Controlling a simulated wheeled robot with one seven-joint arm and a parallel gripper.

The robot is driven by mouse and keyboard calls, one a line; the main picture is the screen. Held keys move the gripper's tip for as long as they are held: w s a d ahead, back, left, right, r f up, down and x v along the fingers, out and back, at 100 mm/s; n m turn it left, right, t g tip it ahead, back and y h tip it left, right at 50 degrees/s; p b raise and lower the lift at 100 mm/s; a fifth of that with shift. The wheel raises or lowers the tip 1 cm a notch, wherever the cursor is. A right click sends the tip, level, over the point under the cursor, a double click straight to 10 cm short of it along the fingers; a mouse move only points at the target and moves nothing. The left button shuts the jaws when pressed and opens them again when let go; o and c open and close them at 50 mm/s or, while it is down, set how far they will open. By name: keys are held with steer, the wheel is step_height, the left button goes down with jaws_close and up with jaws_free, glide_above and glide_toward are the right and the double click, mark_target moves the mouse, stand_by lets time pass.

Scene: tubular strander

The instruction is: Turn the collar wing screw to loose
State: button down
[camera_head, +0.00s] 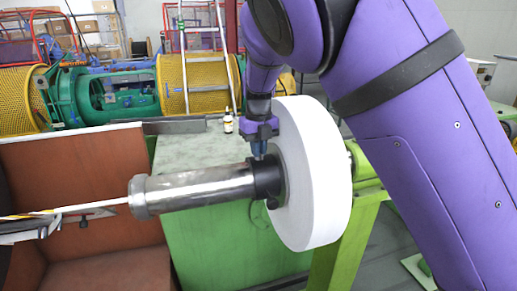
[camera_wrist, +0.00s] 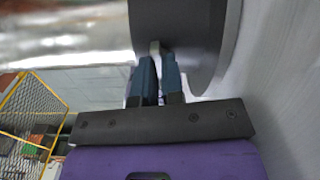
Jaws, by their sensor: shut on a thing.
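The dark collar (camera_head: 267,181) sits around the shiny metal shaft (camera_head: 195,188), against a large white disc (camera_head: 318,175). In the wrist view the collar (camera_wrist: 180,25) fills the top, with the blurred shaft to its left. My gripper (camera_head: 260,150) comes down onto the top of the collar. In the wrist view my gripper (camera_wrist: 159,62) has its blue fingers close together on the small pale wing screw (camera_wrist: 155,46) at the collar's edge. Most of the screw is hidden between the fingertips, so its turn angle cannot be told. A small dark knob (camera_head: 272,204) shows low on the collar.
A green cabinet (camera_head: 205,235) stands behind the shaft, with a small bottle (camera_head: 228,122) on its top. A brown open box (camera_head: 85,170) is at the left. A green stand (camera_head: 345,245) is beyond the disc. Yellow mesh drums (camera_head: 195,82) and a ladder are at the back.

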steer(key=n, duration=1.1)
steer(key=shift+n, duration=0.4)
steer(key=n, duration=0.4)
steer(key=shift+n, duration=0.3)
steer(key=n, duration=0.8)
steer(key=shift+r, duration=0.1)
steer(key=n, duration=0.3)
steer(key=shift+n, duration=2.2)
